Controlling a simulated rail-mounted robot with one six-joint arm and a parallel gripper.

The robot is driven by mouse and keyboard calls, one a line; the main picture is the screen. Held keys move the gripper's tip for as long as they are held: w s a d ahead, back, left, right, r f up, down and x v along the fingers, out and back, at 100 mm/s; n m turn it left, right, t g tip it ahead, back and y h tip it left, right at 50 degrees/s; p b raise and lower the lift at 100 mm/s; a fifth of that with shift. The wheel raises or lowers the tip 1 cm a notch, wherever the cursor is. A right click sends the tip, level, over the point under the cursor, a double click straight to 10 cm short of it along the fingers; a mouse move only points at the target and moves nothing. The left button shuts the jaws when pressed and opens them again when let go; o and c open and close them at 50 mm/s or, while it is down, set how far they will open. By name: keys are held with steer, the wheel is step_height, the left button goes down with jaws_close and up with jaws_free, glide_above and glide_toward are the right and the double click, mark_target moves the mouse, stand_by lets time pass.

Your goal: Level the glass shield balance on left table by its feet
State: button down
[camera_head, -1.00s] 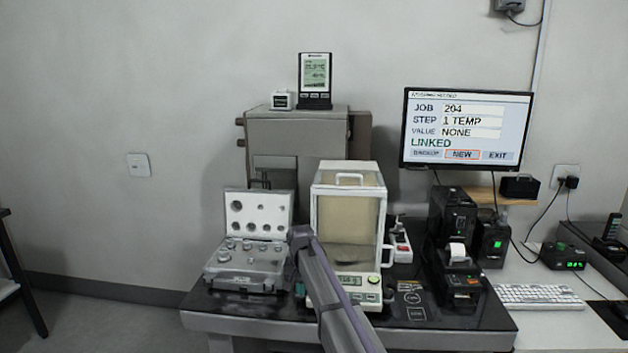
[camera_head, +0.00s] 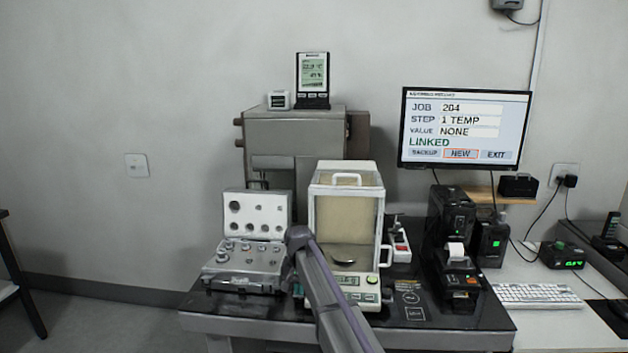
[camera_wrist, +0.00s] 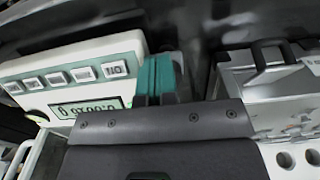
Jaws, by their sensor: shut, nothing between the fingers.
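The glass shield balance (camera_head: 345,177) stands on the dark table top, with clear panes, a round pan and a front panel with a lit display. My arm crosses in front of its left front corner in the head view, hiding part of that side. In the wrist view, the balance's panel (camera_wrist: 78,75) appears upside down at left, with a row of buttons and a display. My gripper (camera_wrist: 162,75) has teal fingertips, shut with nothing between them, close beside the panel's end. I cannot tell if they touch the balance. Its feet and level bubble cannot be made out.
An open case of weights (camera_head: 245,262) stands close left of the balance, and also shows at right in the wrist view (camera_wrist: 270,85). A monitor (camera_head: 465,128) hangs behind.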

steer(key=shift+r+p, duration=3.15)
steer(key=shift+p, duration=0.75)
step_height(320, 180, down, 7)
steer(key=b, duration=0.6)
steer(key=shift+r+b, duration=0.1)
steer(key=shift+b, duration=0.3)
steer(key=shift+s+d+b, duration=0.1)
steer(key=shift+s+b, duration=0.25)
steer(key=shift+s, duration=0.15)
steer(key=shift+w, duration=0.2)
steer(key=shift+w+a, duration=0.15)
steer(key=shift+a, duration=0.15)
